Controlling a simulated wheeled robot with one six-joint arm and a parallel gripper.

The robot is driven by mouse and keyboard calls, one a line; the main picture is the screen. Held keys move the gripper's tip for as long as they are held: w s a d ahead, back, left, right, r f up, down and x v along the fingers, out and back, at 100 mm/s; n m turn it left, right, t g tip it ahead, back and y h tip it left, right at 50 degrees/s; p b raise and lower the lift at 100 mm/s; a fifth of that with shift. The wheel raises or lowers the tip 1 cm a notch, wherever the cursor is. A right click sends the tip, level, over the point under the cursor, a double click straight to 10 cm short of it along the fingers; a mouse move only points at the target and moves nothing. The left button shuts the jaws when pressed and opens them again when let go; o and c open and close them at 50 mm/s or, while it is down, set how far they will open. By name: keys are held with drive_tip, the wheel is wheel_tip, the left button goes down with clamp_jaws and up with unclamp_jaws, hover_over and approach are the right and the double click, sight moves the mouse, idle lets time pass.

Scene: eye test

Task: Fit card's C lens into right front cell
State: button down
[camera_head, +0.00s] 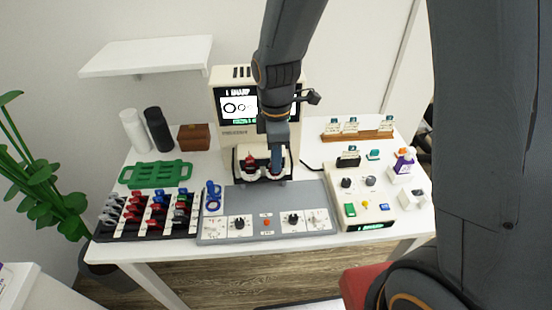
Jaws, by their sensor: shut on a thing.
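My gripper (276,163) is in front of the cream test machine (234,128), at its dark front cells (241,178). It is shut on what looks like a lens, mostly hidden by the gripper. I cannot tell whether the lens sits inside the right front cell or just before it. A red-handled lens (250,163) stands in the left front cell. A dark lens rack (119,231) at the left holds grey, red, blue and black-handled lenses.
A grey panel with knobs (265,204) lies before the machine, with a blue object (212,197) at its left. A green tray (155,174), brown box (194,137), and white and black cylinders (157,130) stand left. A wooden card holder (357,135) is at back right.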

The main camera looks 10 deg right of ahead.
drive_tip(key=c, duration=1.8)
unclamp_jaws()
drive_tip(key=shift+c, duration=0.2)
drive_tip(key=shift+r+b, duration=0.75)
drive_tip(key=shift+r, duration=3.2)
drive_tip(key=s+d+f+m, duration=0.1)
drive_tip(key=s+d+m, duration=0.2)
drive_tip(key=d+m, duration=0.3)
drive_tip(key=s+d+f+m+t, duration=0.1)
drive_tip(key=s+d+m, duration=0.3)
drive_tip(key=m, duration=0.7)
drive_tip(key=shift+s+d+f+m, duration=0.3)
drive_tip(key=shift+d+f, duration=0.3)
drive_tip(key=shift+d, duration=0.65)
